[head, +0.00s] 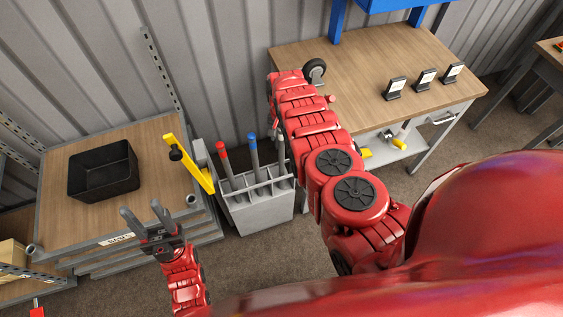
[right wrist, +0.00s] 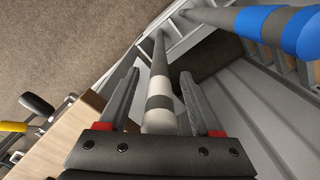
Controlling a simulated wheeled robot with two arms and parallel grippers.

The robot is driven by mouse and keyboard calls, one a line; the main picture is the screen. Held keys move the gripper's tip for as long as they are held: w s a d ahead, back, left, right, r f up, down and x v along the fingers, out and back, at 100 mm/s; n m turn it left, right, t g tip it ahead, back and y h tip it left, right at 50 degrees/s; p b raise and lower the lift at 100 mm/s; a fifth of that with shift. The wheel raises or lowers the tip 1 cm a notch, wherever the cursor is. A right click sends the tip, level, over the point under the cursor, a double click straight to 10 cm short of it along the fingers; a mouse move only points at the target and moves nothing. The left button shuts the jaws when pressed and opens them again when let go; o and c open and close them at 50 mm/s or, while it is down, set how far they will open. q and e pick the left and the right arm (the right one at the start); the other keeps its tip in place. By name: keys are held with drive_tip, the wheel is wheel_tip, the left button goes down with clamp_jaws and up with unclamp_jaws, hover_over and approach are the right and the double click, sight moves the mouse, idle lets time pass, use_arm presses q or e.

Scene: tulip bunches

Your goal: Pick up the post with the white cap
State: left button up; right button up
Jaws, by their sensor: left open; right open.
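The post with the white cap (right wrist: 158,121) stands in a slot of the grey rack (head: 258,213). In the right wrist view its shaft runs between the two fingers of my right gripper (right wrist: 160,78). The fingers are open, one on each side of the post, with visible gaps beside it. In the head view my right arm largely hides this gripper and the top of the post. My left gripper (head: 140,208) is open and empty, near the front edge of the left bench.
A blue-capped post (head: 252,141) and a red-capped post (head: 222,150) stand in the same rack. A yellow bar (head: 190,164) is left of it. A black bin (head: 103,171) sits on the left bench. A wooden workbench (head: 375,62) is at the back right.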

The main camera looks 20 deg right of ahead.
drive_tip(key=shift+c, duration=0.2)
clamp_jaws()
idle(1.1)
